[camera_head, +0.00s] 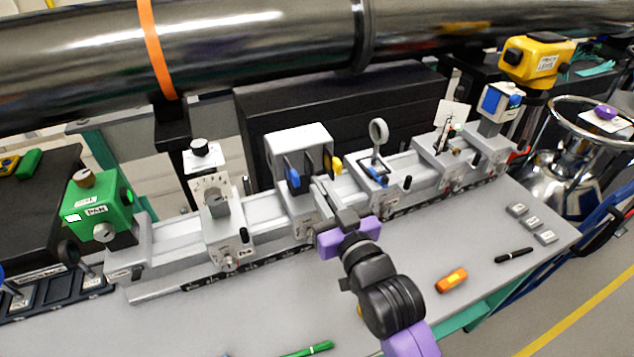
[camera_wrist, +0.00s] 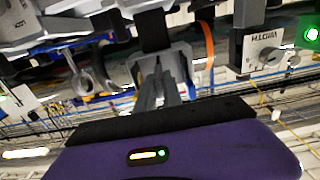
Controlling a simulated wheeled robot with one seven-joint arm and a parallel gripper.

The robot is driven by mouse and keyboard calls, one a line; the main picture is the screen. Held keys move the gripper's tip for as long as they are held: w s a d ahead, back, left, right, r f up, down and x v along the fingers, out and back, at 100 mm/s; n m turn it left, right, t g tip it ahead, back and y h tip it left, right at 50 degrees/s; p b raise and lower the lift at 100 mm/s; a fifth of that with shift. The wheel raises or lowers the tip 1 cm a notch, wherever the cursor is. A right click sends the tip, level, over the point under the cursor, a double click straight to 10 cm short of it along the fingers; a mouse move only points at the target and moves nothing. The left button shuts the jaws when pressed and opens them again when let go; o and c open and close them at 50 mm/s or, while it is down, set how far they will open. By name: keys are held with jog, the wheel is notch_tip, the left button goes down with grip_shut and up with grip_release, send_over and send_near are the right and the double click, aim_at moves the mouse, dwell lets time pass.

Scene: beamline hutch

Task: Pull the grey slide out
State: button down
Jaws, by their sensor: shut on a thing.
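A pale grey box (camera_head: 298,143) with an open front stands on the rail in the head view. A blue-tabbed slide (camera_head: 293,178) sits at its left and a yellow-tabbed one (camera_head: 336,165) at its right. My gripper (camera_head: 320,190) reaches in front of the box, between these two tabs, and is shut on the grey slide, whose end is mostly hidden by the fingers. In the wrist view my gripper's fingers (camera_wrist: 162,82) come together at the middle, and I cannot make out the slide's edges there.
A dial unit (camera_head: 214,198) and a green box (camera_head: 95,205) stand left on the rail. A ring lens mount (camera_head: 378,134) stands close on the right. An orange block (camera_head: 451,280), a black pen (camera_head: 514,255) and small grey blocks (camera_head: 531,222) lie in front. The front bench is mostly clear.

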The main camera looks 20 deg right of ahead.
jog(key=shift+s+f, duration=0.1)
jog(key=shift+s, duration=0.25)
jog(key=c, duration=1.5)
grip_release()
jog(key=shift+s, duration=0.1)
jog(key=s+b, duration=0.1)
jog(key=s, duration=0.6)
jog(key=shift+s+b, duration=0.4)
